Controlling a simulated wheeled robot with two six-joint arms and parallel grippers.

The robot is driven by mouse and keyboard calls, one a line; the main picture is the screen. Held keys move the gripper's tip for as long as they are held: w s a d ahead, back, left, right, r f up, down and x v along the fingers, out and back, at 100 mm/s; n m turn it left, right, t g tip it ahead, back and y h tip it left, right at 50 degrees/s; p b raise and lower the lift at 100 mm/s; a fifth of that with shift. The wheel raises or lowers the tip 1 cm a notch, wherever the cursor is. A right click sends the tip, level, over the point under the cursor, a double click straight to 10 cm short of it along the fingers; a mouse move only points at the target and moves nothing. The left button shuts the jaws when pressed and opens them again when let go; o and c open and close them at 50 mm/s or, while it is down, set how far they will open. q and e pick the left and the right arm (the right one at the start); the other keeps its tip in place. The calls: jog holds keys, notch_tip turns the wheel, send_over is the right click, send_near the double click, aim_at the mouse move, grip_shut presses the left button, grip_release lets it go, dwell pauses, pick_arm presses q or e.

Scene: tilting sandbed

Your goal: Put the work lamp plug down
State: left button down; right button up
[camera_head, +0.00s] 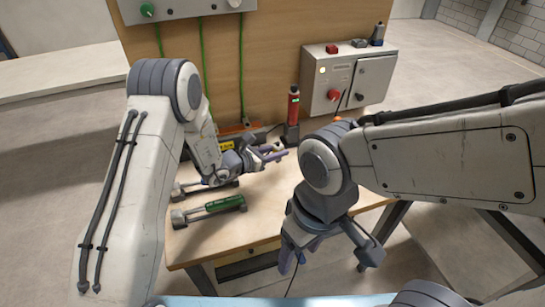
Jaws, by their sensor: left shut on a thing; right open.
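My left gripper (275,152) is over the wooden workbench (262,210), near its back. It is shut on a small, pale thing between its fingers, probably the work lamp plug. The thing is too small and too covered by the fingers to make out clearly. I cannot tell whether it touches the bench. My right gripper (326,258) is open and empty, pointing down in front of the bench's front edge. The work lamp itself is not clearly seen.
Two cylindrical tools, one green (215,208), lie at the bench's left. A red-and-black device (293,108) stands at the back. A grey switch box (350,82) with a red knob is behind right. The bench's middle front is clear.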

pick_arm(q)
jog(key=shift+w+a+f, duration=0.8)
jog(key=shift+a+f, duration=0.05)
jog(key=shift+a, duration=0.2)
notch_tip(320, 180, down, 4)
jog(key=shift+r+p, duration=0.15)
jog(key=shift+p, duration=0.65)
jog(key=shift+f, duration=0.2)
jog(key=shift+f+b, duration=0.15)
jog(key=shift+b, duration=0.15)
jog(key=c, duration=0.6)
grip_release()
